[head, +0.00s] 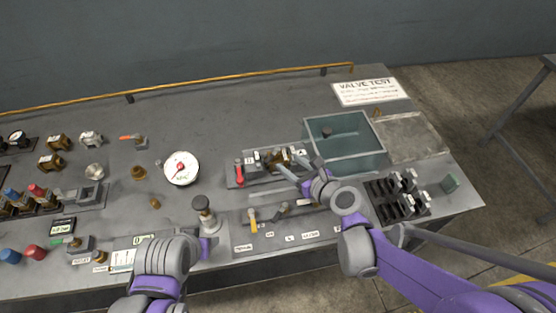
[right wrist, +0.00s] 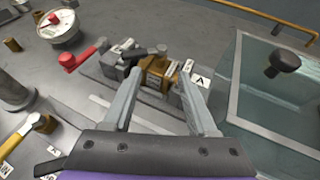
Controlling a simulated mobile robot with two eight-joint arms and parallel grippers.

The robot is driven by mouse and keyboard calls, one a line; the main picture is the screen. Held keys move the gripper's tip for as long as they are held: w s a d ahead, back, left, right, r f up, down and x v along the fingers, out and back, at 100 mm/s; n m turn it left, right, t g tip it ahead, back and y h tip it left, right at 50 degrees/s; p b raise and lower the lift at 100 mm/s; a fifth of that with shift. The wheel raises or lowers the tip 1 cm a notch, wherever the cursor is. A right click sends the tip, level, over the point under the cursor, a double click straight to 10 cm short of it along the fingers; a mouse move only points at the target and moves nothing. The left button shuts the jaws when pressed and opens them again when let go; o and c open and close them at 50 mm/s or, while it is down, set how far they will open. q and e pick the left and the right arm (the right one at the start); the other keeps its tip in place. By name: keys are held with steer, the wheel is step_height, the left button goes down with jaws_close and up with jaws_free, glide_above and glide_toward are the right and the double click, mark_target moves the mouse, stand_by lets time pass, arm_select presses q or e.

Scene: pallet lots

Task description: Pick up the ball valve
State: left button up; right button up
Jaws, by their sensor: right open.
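A brass valve body (right wrist: 157,72) sits in a dark fixture in the right wrist view, beside a white tag marked A. It also shows in the head view (head: 281,157), near the middle of the bench; I take it for the ball valve. My right gripper (right wrist: 163,95) is open, its two grey fingers on either side of the brass body with gaps. In the head view the right gripper (head: 300,168) reaches over the fixture from the right. My left arm (head: 165,260) comes in at the bottom; its fingers cannot be made out.
A clear teal bin (head: 345,162) stands right of the fixture, beside a grey tray (head: 410,135). A red-handled valve (head: 239,172) is left of the brass body. A white gauge (head: 181,168), a dark upright post (head: 204,213) and a black rack (head: 398,197) stand nearby.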

mark_target(279, 154)
steer(key=shift+r+x, duration=0.2)
steer(key=shift+x, duration=0.75)
steer(key=shift+r+x, duration=0.15)
steer(key=shift+x, duration=0.8)
steer(key=x, duration=0.2)
steer(key=shift+w+a+f, duration=0.15)
steer(key=shift+w, duration=0.15)
steer(key=shift+s, duration=0.2)
steer(key=shift+w, duration=0.15)
jaws_close()
